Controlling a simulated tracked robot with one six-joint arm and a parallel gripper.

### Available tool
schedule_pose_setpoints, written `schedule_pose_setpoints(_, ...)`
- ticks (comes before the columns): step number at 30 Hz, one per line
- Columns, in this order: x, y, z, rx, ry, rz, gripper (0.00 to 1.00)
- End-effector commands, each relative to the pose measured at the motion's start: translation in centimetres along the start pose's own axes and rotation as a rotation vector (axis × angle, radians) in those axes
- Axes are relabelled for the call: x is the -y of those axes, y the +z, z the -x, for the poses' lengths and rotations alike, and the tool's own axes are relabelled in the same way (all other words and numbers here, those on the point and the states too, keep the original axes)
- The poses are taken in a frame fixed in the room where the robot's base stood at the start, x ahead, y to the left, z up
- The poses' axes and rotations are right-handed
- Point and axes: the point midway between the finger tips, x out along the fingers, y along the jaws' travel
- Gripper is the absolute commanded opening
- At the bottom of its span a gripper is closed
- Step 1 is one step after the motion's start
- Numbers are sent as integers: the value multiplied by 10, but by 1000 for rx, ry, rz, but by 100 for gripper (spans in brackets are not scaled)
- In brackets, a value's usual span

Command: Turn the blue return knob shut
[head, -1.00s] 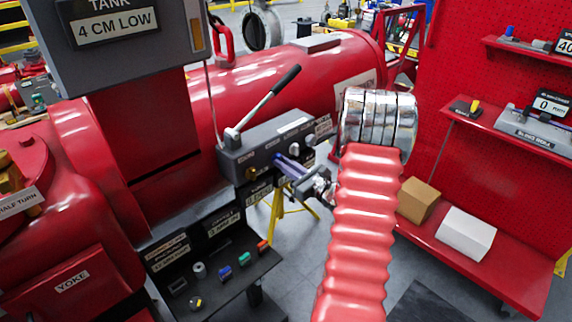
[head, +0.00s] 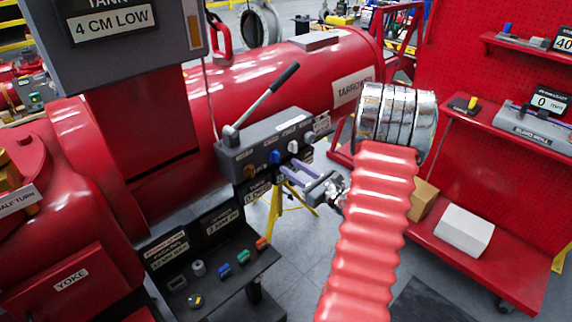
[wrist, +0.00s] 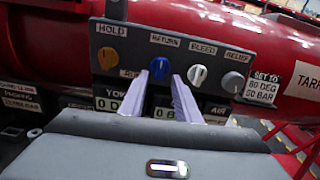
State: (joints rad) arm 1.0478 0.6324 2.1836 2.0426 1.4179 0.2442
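The blue return knob (wrist: 158,68) sits under the RETURN label on the grey valve block; its wing looks nearly upright, slightly tilted. In the head view the blue knob (head: 274,157) is uncovered on the block's front face. My gripper (wrist: 158,82) is open, with its two pale purple fingers apart and nothing between them. In the wrist view the knob shows beyond and between the fingertips. In the head view my gripper (head: 283,176) is just in front of and below-right of the knob, apart from it.
An orange knob (wrist: 107,58) is left of the blue one; a white bleed knob (wrist: 197,74) and a grey relief knob (wrist: 233,80) are right. A lever (head: 268,95) rises from the block (head: 240,150). A dark tool shelf (head: 215,275) stands below left.

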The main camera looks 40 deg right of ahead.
Motion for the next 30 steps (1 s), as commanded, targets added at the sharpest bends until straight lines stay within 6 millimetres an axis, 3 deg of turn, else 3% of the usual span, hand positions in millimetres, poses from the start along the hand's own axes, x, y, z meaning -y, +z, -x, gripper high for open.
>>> schedule_pose_setpoints(15, 0, -1, 78, 0, -1, -1, 30)
schedule_pose_setpoints(21, -1, -1, 88, 0, 1, -1, 30)
schedule_pose_setpoints(30, -1, -1, 89, 0, 2, -1, 30)
